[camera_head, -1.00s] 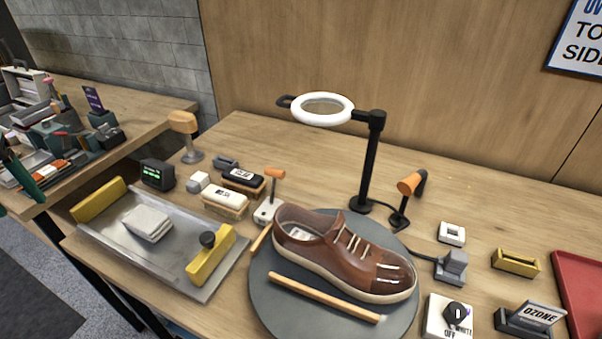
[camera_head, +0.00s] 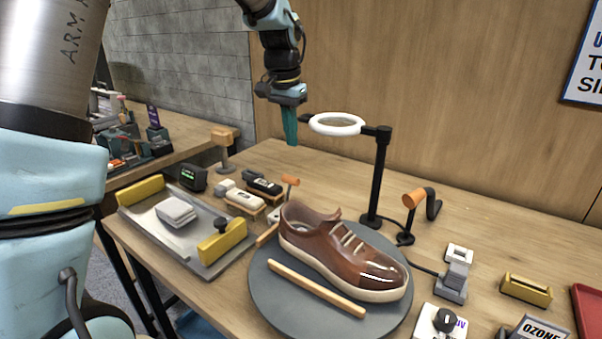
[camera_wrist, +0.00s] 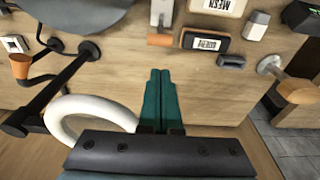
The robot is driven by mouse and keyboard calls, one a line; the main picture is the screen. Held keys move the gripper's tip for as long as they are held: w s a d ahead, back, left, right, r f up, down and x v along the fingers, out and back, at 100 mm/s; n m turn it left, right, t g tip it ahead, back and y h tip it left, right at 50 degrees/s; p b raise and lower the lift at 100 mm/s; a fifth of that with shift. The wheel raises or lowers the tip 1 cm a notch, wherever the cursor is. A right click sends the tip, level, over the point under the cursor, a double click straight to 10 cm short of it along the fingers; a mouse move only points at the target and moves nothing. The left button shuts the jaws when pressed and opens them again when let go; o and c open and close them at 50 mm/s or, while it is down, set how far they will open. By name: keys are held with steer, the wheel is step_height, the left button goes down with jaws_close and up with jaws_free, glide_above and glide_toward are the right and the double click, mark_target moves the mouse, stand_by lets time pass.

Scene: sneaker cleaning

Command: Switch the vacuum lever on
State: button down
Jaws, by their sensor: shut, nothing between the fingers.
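A small lever with an orange handle (camera_head: 290,181) and a pale base stands behind the brown shoe (camera_head: 345,255). The shoe partly hides its base. The lever also shows in the wrist view, with its orange handle (camera_wrist: 160,40) beyond my fingertips. I cannot read a vacuum label on it. My gripper (camera_head: 290,143) hangs above the back of the table, left of the ring lamp, fingers pointing down. Its teal fingers (camera_wrist: 160,72) are together and empty, apart from the lever.
The white ring lamp (camera_head: 337,124) on its black post (camera_head: 379,180) stands close to my gripper's right. Brushes (camera_head: 244,200) and a wooden-topped stand (camera_head: 222,137) are to the left. A second orange handle (camera_head: 413,198) is right of the post. The turntable (camera_head: 275,303) holds the shoe.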

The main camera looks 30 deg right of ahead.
steer(key=shift+f, duration=0.1)
steer(key=p, duration=0.3)
glide_toward(288, 193)
steer(key=w+d+f, duration=0.3)
steer(key=d+f, duration=0.1)
steer(key=f, duration=0.1)
steer(key=shift+b, duration=0.4)
